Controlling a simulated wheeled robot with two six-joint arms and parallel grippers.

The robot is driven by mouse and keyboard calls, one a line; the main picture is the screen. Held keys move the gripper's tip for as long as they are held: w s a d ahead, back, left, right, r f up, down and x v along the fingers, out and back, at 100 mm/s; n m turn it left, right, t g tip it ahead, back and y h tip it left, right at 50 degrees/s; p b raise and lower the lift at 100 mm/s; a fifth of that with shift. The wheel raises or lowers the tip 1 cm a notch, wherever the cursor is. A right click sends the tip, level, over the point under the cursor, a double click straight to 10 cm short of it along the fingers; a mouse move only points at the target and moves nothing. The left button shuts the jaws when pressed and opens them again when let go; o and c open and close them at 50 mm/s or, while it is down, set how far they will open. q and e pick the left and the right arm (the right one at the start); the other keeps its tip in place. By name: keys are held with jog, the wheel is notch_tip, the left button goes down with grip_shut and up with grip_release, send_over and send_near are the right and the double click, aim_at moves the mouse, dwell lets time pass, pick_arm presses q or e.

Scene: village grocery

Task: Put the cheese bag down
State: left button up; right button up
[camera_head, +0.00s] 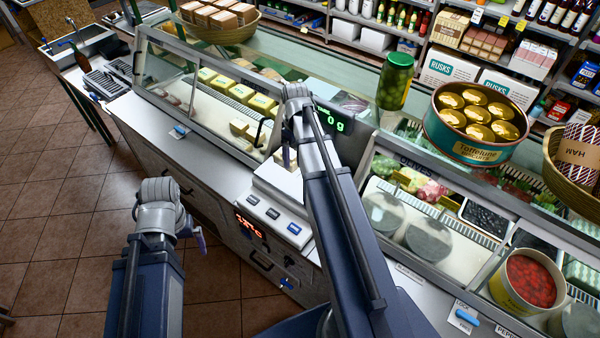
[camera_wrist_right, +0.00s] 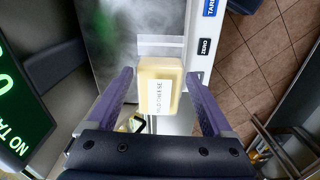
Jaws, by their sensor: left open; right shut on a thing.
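The cheese bag (camera_wrist_right: 160,104) is a pale yellow block with a white label, seen in the right wrist view between the purple fingers of my right gripper (camera_wrist_right: 159,78). My right gripper is shut on it. The bag is over the scale's metal plate (camera_wrist_right: 114,38); whether it touches the plate I cannot tell. In the head view a small tan part of the bag (camera_head: 285,158) shows beside my right arm, which hides most of that gripper. My left gripper (camera_head: 197,232) is open and empty, low in front of the counter, with its fingers mostly hidden behind the wrist.
The scale (camera_head: 271,215) stands on the counter; its green display (camera_head: 331,119) reads 0 g. Glass cases with cheeses and olives flank it. A pickle jar (camera_head: 395,82), a biscuit tin (camera_head: 455,140) and a basket (camera_head: 225,32) stand on top. Tiled floor lies left.

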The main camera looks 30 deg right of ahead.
notch_tip(320, 180, down, 10)
jog(key=b, duration=0.9)
jog(key=shift+r, duration=0.25)
jog(key=o, duration=1.4)
notch_tip(320, 180, up, 12)
jog(key=p, duration=1.2)
jog(key=shift+s, duration=0.1)
